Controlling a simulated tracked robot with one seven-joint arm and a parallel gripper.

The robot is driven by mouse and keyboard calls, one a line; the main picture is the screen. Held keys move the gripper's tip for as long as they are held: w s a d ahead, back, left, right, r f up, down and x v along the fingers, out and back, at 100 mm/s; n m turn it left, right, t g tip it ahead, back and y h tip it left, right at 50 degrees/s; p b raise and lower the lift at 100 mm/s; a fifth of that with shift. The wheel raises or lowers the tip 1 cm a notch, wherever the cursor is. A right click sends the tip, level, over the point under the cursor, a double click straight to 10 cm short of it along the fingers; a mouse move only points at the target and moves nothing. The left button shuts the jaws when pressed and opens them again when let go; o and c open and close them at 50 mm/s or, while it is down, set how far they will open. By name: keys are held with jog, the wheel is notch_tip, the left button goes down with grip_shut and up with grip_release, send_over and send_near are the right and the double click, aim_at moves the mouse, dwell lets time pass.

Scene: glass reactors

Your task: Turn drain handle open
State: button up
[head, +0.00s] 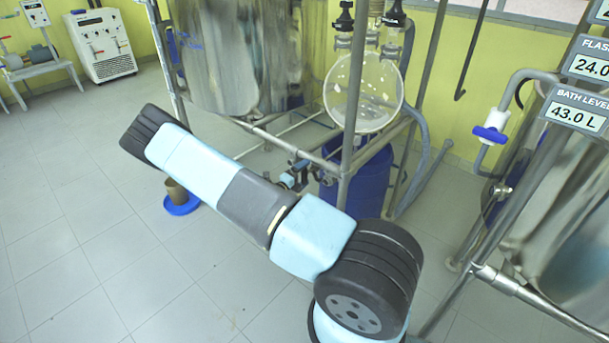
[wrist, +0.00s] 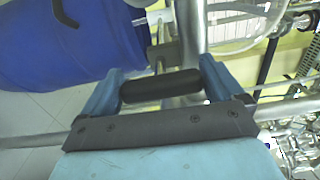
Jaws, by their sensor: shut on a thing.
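In the wrist view, a black bar-shaped handle (wrist: 160,88) lies crosswise between the two light-blue fingers of my gripper (wrist: 160,80). I take it to be the drain handle. The fingers are shut on its two ends. A metal pipe or stem shows just behind it. In the head view, my gripper (head: 289,180) is small and partly hidden behind my arm, low by the frame under the glass flask. The handle itself cannot be made out clearly there.
A blue drum (head: 374,182) stands behind the frame post (head: 350,130), close to my gripper. The glass flask (head: 364,92) hangs above. A second reactor (head: 565,225) is at right. The left floor is clear.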

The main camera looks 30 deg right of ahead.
jog(key=shift+a+f, duration=0.2)
jog(key=shift+f, duration=0.05)
jog(key=o, duration=0.7)
jog(key=shift+a, duration=0.1)
jog(key=v, duration=1.3)
jog(key=shift+s+a+r, duration=0.1)
jog(key=shift+a+r, duration=0.05)
jog(key=shift+a, duration=0.05)
